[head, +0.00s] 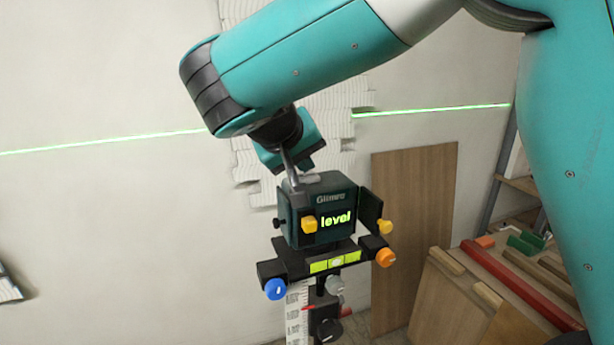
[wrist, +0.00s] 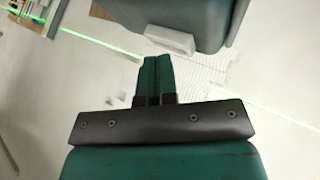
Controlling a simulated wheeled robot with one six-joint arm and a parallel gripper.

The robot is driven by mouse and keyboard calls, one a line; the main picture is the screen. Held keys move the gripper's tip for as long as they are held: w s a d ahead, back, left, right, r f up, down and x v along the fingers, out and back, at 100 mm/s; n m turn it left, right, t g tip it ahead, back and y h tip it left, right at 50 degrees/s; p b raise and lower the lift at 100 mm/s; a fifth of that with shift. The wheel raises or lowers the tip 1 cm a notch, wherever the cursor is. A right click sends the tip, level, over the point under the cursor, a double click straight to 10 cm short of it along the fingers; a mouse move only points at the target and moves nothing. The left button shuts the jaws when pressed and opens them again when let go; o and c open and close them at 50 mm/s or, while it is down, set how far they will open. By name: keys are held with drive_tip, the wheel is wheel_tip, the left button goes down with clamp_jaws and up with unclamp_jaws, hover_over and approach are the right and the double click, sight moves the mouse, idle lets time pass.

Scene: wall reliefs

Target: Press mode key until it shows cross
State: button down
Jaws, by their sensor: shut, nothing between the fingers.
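The laser device (head: 318,212), a dark green box marked "Glimre", stands on a mount in the middle of the head view. In the wrist view, my shut fingers (wrist: 157,62) point toward the pale key (wrist: 169,40) on the box's edge (wrist: 180,15).
The mount has a blue knob (head: 275,289), an orange knob (head: 385,257) and a bubble vial (head: 335,262). One green laser line (head: 430,110) runs across the wall behind, past a white relief (head: 340,100). A wooden crate (head: 440,305) with several bars stands at right.

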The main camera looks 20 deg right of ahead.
sight(304, 175)
drive_tip(key=shift+f, duration=0.3)
idle(0.5)
drive_tip(key=shift+r+p, duration=0.75)
drive_tip(key=shift+r, duration=0.15)
drive_tip(key=shift+r, duration=0.1)
wheel_tip(304, 175, up, 5)
drive_tip(key=p, duration=0.4)
drive_tip(key=shift+p, duration=0.4)
idle(2.1)
